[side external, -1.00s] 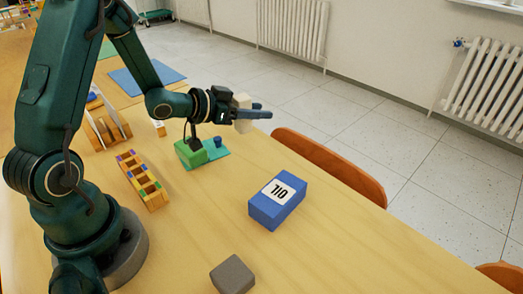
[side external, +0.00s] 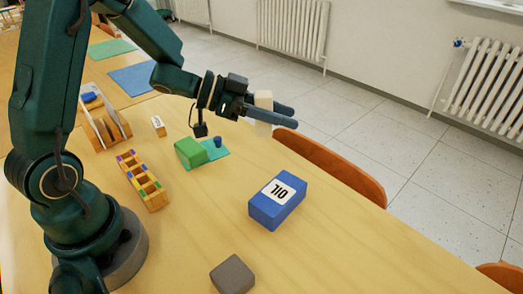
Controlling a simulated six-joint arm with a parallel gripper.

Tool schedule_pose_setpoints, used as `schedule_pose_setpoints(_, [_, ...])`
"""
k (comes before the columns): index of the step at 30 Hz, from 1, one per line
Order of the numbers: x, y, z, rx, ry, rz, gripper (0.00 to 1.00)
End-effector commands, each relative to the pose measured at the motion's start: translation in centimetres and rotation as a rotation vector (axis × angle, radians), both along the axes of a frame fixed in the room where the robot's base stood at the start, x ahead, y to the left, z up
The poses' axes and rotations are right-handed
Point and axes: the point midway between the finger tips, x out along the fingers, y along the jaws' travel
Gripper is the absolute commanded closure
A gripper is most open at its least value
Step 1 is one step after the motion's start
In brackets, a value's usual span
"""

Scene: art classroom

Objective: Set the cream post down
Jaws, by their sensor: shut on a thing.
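The cream post (side external: 264,102) is a pale block held upright between the fingers of my gripper (side external: 268,112) in the side external view. My gripper is shut on it, its two dark fingers pointing right. The post is in the air, apart from the table (side external: 335,235), near the table's far edge. The fingers hide the middle of the post.
A blue OIL box (side external: 268,212) stands below and in front. A wooden rack (side external: 143,183), a grey block (side external: 232,274) and an orange chair (side external: 335,165) are near.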

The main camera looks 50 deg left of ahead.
Motion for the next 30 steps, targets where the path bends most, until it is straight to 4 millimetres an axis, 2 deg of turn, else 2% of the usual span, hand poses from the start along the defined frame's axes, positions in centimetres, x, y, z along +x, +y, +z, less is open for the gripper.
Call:
schedule_pose_setpoints(1, [-0.5, -2.7, 0.0, 0.004, -0.002, -0.09, 1.0])
schedule_pose_setpoints(3, [-1.3, -5.7, 0.0, 0.008, -0.003, -0.19, 1.0])
schedule_pose_setpoints(6, [-2.7, -9.2, -0.1, 0.015, -0.006, -0.311, 1.0])
schedule_pose_setpoints(9, [-4.0, -11.8, -0.2, 0.021, -0.01, -0.401, 1.0])
schedule_pose_setpoints(12, [-4.9, -13.5, -0.2, 0.022, -0.011, -0.454, 1.0])
schedule_pose_setpoints(17, [-5.8, -15.1, -0.7, 0.019, -0.007, -0.487, 1.0])
schedule_pose_setpoints(30, [-8.7, -23.4, -6.1, 0.022, -0.002, -0.492, 1.0])
